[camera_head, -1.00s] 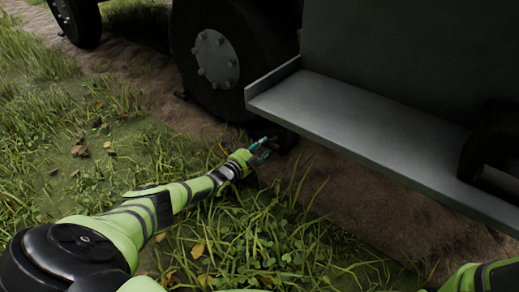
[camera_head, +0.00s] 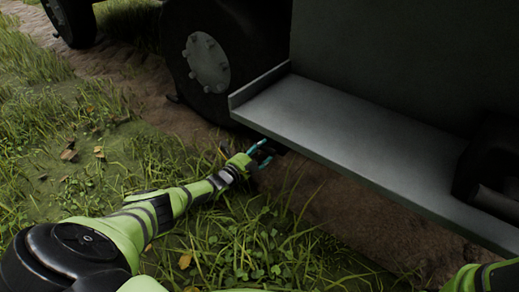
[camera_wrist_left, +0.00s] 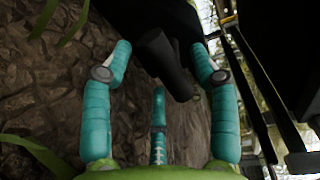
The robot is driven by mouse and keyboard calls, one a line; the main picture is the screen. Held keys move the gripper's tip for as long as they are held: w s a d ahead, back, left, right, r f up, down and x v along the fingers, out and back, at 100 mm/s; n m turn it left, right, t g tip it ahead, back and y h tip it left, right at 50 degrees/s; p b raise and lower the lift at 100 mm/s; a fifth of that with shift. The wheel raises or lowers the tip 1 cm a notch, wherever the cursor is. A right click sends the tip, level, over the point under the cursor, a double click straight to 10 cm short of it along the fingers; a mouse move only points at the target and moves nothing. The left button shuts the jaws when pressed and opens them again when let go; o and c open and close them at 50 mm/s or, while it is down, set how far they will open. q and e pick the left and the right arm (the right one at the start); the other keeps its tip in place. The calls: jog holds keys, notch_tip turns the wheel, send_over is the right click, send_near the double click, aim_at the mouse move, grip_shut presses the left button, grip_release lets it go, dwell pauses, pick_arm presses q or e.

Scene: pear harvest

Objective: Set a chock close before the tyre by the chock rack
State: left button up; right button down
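The big dark tyre (camera_head: 215,20) with a grey bolted hub stands at the top centre of the head view. A black piece with a thick round bar, apparently the chock (camera_wrist_left: 165,62), lies ahead of my left gripper (camera_wrist_left: 160,75) in the wrist view. The gripper's teal fingers are spread either side of the bar, with no clear contact. In the head view the left gripper (camera_head: 264,155) is low beside the vehicle, near the grey ledge's corner. The dark shape beyond it is mostly hidden in shadow. My right gripper is out of view.
A grey metal ledge (camera_head: 350,135) juts out above and right of the left gripper. A black fitting (camera_head: 492,165) sits at its right end. Another wheel (camera_head: 72,18) stands at upper left. Grass (camera_head: 70,175) and a bare dirt strip lie alongside the vehicle.

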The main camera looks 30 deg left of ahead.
pick_arm(q)
jog(key=shift+a+r, duration=0.15)
jog(key=shift+r, duration=0.1)
jog(key=shift+f, duration=0.25)
jog(key=shift+s+a, duration=0.1)
jog(key=shift+s, duration=0.55)
jog(key=s, duration=0.3)
jog(key=s+r, duration=0.1)
jog(key=s, duration=0.6)
jog(key=shift+s+a+r, duration=0.25)
jog(key=shift+s+a, duration=0.05)
jog(key=shift+a, duration=0.1)
